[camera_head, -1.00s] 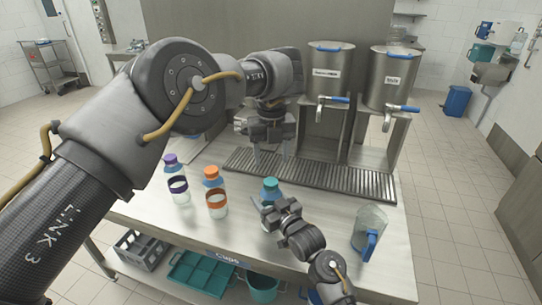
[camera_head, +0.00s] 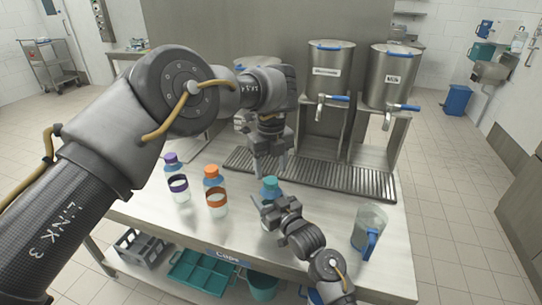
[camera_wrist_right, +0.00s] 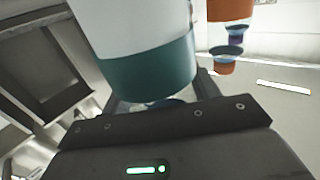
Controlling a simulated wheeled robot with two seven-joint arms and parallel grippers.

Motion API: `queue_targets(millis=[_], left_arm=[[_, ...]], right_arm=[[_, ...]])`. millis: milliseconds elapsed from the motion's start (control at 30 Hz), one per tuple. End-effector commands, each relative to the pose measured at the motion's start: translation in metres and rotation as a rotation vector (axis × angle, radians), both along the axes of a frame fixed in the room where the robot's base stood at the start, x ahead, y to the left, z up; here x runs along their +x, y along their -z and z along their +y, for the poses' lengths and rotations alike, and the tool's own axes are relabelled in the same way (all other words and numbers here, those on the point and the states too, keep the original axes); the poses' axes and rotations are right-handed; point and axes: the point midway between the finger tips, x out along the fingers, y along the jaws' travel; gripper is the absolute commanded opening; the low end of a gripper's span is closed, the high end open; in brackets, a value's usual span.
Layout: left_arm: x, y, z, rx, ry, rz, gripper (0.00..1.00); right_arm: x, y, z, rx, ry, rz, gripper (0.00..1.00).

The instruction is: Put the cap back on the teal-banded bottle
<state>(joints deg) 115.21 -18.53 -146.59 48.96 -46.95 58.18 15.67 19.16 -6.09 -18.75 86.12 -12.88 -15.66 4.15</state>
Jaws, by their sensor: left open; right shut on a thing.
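The teal-banded bottle stands on the counter, mostly hidden in the head view behind my right gripper (camera_head: 266,208). Its white body and teal band (camera_wrist_right: 150,72) fill the right wrist view, with a bit of blue shoulder below the band. A teal cap (camera_head: 271,183) shows at the bottle's top in the head view, above its blue shoulder; I cannot tell whether it is seated. My right gripper is shut on the bottle. My left gripper (camera_head: 270,176) is open, pointing down, at or just above the cap in the picture.
A purple-capped bottle (camera_head: 179,187) and an orange-capped bottle (camera_head: 216,198) stand to the left. A clear jug with a blue handle (camera_head: 371,225) stands to the right. Steel dispensers (camera_head: 331,75) and a drip grate (camera_head: 330,180) are behind. Bins sit on the shelf below.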

Motion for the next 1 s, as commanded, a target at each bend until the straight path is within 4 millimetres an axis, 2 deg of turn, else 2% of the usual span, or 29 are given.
queue_targets(millis=[100, 267, 667, 1000], left_arm=[[-0.001, 0.017, 0.0, -0.001, -0.001, 0.003, 0.56], [0.0, 0.031, 0.0, -0.001, 0.0, 0.002, 0.56], [0.0, 0.036, 0.0, 0.0, 0.0, -0.001, 0.56], [0.0, 0.036, 0.0, -0.001, 0.0, 0.0, 0.12]], right_arm=[[0.0, 0.0, 0.0, 0.0, 0.0, 0.0, 0.0], [0.0, 0.0, 0.0, 0.0, 0.0, 0.0, 0.0], [0.0, 0.0, 0.0, 0.0, 0.0, 0.0, 0.0], [0.0, 0.0, 0.0, 0.0, 0.0, 0.0, 0.0]])
